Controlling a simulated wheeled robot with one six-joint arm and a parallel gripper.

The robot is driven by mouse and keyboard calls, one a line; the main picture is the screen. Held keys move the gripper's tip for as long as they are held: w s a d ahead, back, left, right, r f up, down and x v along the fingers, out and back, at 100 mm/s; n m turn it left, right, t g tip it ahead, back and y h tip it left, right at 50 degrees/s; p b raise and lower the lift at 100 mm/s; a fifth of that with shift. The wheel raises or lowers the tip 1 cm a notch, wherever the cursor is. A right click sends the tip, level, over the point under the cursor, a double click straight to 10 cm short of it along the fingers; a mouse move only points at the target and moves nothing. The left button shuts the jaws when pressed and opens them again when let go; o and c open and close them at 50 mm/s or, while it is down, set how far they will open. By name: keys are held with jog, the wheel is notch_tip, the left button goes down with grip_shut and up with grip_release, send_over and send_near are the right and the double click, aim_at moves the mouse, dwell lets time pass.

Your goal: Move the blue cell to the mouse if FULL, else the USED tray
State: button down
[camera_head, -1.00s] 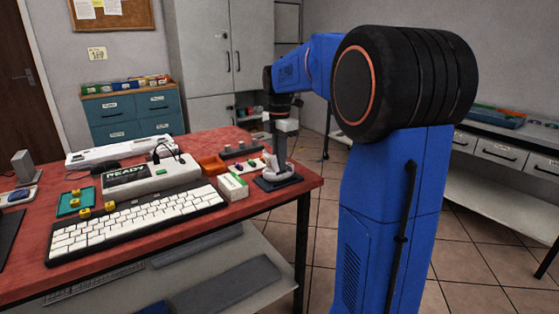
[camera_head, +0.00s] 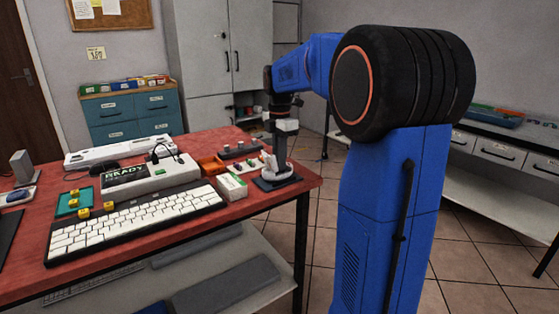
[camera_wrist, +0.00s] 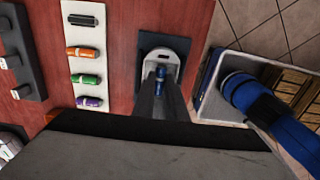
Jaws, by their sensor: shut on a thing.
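The blue cell (camera_wrist: 160,73) is between the fingertips of my gripper (camera_wrist: 159,85) in the wrist view, and my gripper is shut on it. It is over or inside the opening of the pale grey mouse (camera_wrist: 177,45); I cannot tell whether it touches the bottom. The mouse stands on a dark pad (camera_wrist: 146,44). In the head view my gripper (camera_head: 278,170) points down at the mouse (camera_head: 267,162) at the table's right corner. The cell cannot be made out there. The tester (camera_head: 150,178) shows READY. I cannot read a USED label on any tray.
A white strip (camera_wrist: 85,13) holds orange, green and purple cells left of the mouse. A dark rack (camera_wrist: 22,50) lies farther left. In the head view, an orange tray (camera_head: 211,165), a white and green box (camera_head: 232,186) and a keyboard (camera_head: 135,222) crowd the red table.

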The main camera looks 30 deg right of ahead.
jog(key=shift+f, duration=0.45)
dwell(0.8)
jog(key=c, duration=2)
grip_release()
jog(key=shift+c, duration=0.2)
jog(key=shift+r, duration=0.2)
jog(key=shift+r, duration=1.55)
jog(key=o, duration=0.5)
